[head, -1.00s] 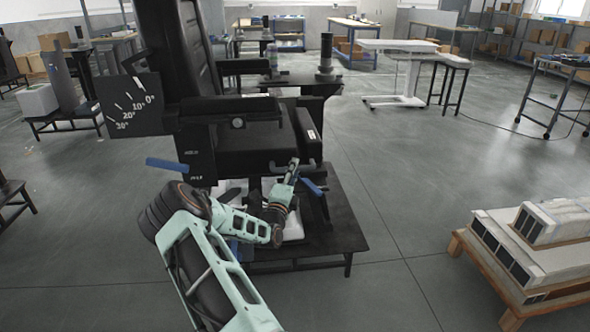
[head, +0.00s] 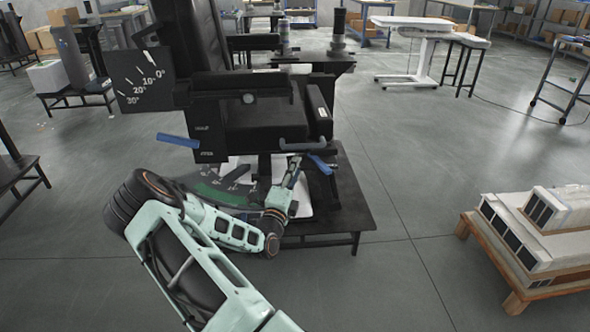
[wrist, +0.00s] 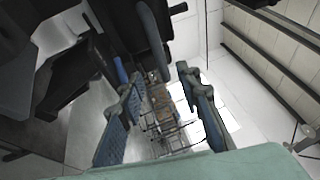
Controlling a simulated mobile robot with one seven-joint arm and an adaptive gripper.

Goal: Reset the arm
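My arm reaches forward from the bottom of the head view toward the front of a black adjustable chair (head: 265,130). My gripper (head: 297,165) is just below the chair's seat front, close to a blue lever (head: 320,164). In the wrist view my gripper (wrist: 160,95) has its two blue-grey fingers spread apart, with nothing held between them. A dark chair part shows beyond the fingers at the top of the wrist view. Whether a finger touches the chair or lever cannot be told.
The chair stands on a low black platform (head: 345,200). A second blue lever (head: 178,140) sticks out at its left, below an angle dial (head: 140,80). A wooden pallet with white boxes (head: 508,285) stands at right. Floor between them is clear.

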